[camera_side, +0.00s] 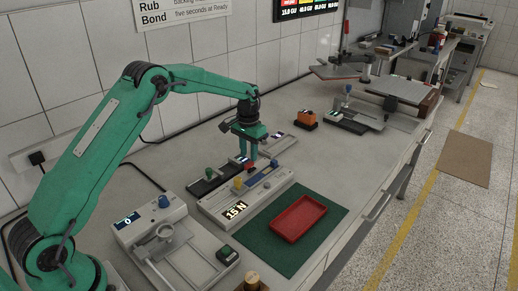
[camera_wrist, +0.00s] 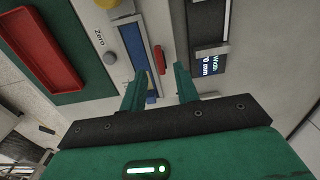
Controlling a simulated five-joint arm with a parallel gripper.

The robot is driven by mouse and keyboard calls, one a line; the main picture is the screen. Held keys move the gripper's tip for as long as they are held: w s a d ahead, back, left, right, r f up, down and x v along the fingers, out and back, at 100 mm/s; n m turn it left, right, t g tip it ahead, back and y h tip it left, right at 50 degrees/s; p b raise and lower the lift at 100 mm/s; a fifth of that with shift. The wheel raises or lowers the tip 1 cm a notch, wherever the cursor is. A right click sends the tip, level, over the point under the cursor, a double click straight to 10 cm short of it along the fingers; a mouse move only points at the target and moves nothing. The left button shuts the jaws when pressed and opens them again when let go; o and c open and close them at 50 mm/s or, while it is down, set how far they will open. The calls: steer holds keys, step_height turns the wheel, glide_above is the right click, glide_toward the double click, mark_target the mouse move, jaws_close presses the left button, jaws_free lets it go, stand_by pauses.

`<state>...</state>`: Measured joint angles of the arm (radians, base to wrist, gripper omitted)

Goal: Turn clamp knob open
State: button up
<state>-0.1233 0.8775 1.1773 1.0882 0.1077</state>
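No label marks which part is the clamp knob. A blue strip (camera_wrist: 132,45) lies beside the left finger.
A green knob (camera_side: 209,173) stands behind. A red tray (camera_side: 299,218) lies on a green mat (camera_side: 278,256) in front. Another device with a blue knob (camera_side: 164,202) is at left.

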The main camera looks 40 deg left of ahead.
mark_target(249, 164)
steer(key=shift+r, duration=2.15)
steer(key=shift+r, duration=0.1)
steer(key=shift+s+r, duration=0.15)
steer(key=shift+r, duration=0.05)
steer(key=s+d+r+t, duration=0.1)
steer(key=s+d+r, duration=0.1)
steer(key=s+r, duration=0.6)
steer(key=s+d+r+t, duration=0.2)
steer(key=s+d+r, duration=0.1)
steer(key=s+r, duration=0.5)
steer(key=s+d+f+t, duration=0.1)
steer(key=s+d+t, duration=0.1)
steer(key=s, duration=1.8)
steer(key=shift+s+d+t, duration=0.15)
steer(key=shift+t, duration=0.15)
